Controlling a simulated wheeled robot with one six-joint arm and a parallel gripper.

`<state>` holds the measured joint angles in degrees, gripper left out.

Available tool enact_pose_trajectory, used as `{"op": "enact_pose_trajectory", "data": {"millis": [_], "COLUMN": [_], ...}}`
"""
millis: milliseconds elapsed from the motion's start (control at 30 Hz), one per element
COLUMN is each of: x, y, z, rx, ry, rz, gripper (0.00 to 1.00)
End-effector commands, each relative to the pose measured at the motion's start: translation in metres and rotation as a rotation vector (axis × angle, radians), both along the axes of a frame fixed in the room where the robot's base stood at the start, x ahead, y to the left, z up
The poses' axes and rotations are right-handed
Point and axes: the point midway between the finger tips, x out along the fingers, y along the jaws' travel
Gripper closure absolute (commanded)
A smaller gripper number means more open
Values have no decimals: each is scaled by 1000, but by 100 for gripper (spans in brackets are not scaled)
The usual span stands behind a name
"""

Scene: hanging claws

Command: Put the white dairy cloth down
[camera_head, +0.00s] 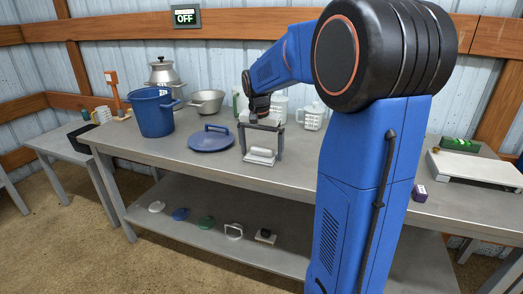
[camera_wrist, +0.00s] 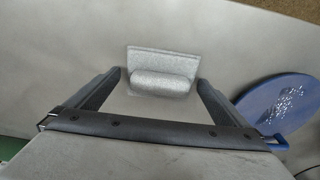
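The white dairy cloth (camera_head: 260,156) is a small folded and rolled bundle. It appears to lie flat on the grey metal bench top (camera_head: 190,160), near the front edge. It also shows in the wrist view (camera_wrist: 160,72), just beyond and between my fingertips. My gripper (camera_head: 261,157) points down over the cloth, with its two dark fingers spread wide, one on each side. In the wrist view my gripper (camera_wrist: 160,78) is open, with a narrow gap between each fingertip and the cloth. The exact height of the fingertips above the bench is hard to tell.
A blue lid (camera_head: 211,139) lies just left of my gripper, and a blue bucket (camera_head: 153,112) stands farther left. A metal bowl (camera_head: 207,101) and white jugs (camera_head: 313,117) stand behind.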

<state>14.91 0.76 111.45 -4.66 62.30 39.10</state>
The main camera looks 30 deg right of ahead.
Motion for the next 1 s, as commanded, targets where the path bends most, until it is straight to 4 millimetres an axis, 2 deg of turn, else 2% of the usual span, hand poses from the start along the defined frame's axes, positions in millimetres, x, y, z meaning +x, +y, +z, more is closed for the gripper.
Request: {"op": "enact_pose_trajectory", "data": {"millis": [167,267,700,900,1000], "x": [0,0,-6,-8,-9], "y": [0,1,8,11,11], "z": [3,11,90,114,120], "rx": [0,0,0,-1,0], "ry": [-1,-1,-1,-2,0], "rz": [0,0,0,0,0], "gripper": [0,0,0,0,0]}}
